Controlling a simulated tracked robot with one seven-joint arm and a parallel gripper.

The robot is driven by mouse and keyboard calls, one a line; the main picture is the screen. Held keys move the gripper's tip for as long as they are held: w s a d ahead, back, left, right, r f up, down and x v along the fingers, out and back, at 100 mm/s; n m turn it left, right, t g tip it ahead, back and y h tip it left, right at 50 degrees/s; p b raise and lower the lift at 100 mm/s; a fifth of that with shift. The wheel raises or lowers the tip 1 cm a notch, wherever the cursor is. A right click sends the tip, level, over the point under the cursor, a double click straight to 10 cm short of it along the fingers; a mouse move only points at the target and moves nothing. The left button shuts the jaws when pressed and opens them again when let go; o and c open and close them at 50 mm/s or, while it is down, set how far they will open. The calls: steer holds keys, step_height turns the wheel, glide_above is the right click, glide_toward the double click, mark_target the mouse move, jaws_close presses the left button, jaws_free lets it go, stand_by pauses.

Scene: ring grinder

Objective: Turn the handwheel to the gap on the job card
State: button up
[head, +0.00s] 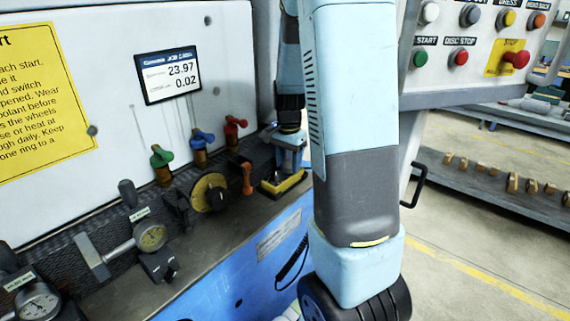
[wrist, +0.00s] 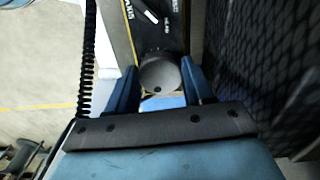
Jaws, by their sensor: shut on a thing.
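In the wrist view, my gripper (wrist: 159,84) has its two dark blue fingers on either side of a grey round knob (wrist: 160,72) with a small dark dot. They are closed on it. The knob sits by a black plate with a yellow edge and white lettering; I cannot tell for sure that it is the handwheel. In the head view, the wrist end of my arm is over a yellow-edged dark block (head: 283,183), and the grip is too small to make out. A dark screen (head: 168,75) reads 23.97 above 0.02; its smaller text is unclear.
A yellow dial with a black knob (head: 209,192) and an orange lever (head: 246,178) are left of my gripper. Green (head: 161,163), blue (head: 201,147) and red (head: 234,128) levers stand behind. Dial gauges (head: 150,237) are at lower left, a button panel (head: 470,45) at upper right.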

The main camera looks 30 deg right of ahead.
mark_target(289, 164)
steer(key=shift+s+d, duration=0.15)
steer(key=o, duration=1)
steer(key=shift+o, duration=0.2)
step_height(289, 164, up, 14)
steer(key=shift+f, duration=0.15)
